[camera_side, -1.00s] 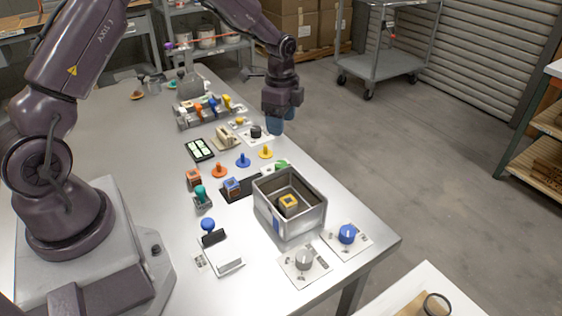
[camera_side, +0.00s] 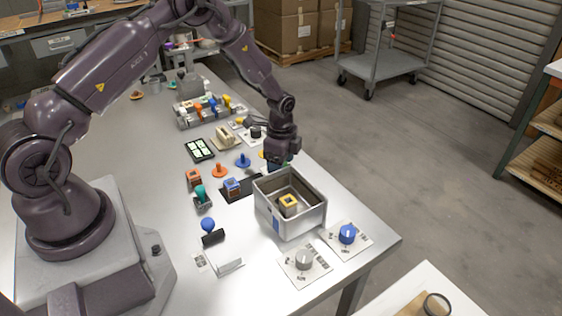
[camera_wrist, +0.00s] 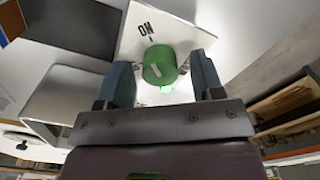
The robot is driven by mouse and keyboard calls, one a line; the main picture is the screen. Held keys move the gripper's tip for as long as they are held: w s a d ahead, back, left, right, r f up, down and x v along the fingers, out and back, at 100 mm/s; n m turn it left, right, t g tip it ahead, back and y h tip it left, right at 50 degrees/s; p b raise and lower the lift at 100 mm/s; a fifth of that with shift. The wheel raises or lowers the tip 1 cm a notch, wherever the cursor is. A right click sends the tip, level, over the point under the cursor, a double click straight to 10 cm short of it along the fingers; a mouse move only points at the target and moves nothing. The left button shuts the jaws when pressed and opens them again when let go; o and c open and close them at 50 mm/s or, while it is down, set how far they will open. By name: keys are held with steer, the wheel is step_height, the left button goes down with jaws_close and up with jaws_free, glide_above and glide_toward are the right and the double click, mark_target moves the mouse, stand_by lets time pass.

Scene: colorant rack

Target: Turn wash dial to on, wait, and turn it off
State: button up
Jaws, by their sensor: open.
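A green dial (camera_wrist: 160,65) with a white pointer mark sits on a white plate (camera_wrist: 187,38) in the wrist view. The plate carries the word ON beyond the knob. The word wash is not legible. My gripper (camera_wrist: 164,78) is open, with one blue finger on each side of the knob. I cannot tell whether either finger touches it. In the side view my gripper (camera_side: 279,164) is low at the table's right edge, just behind the grey box (camera_side: 275,222), and hides the green dial.
The open grey box stands close to my gripper. A blue dial (camera_side: 347,233) and a grey dial (camera_side: 303,259) are at the near table corner. A black dial (camera_side: 256,132) is farther back.

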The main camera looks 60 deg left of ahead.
steer(key=c, duration=0.9)
steer(key=n, duration=1.3)
steer(key=shift+n, duration=2.5)
steer(key=shift+r, duration=0.1)
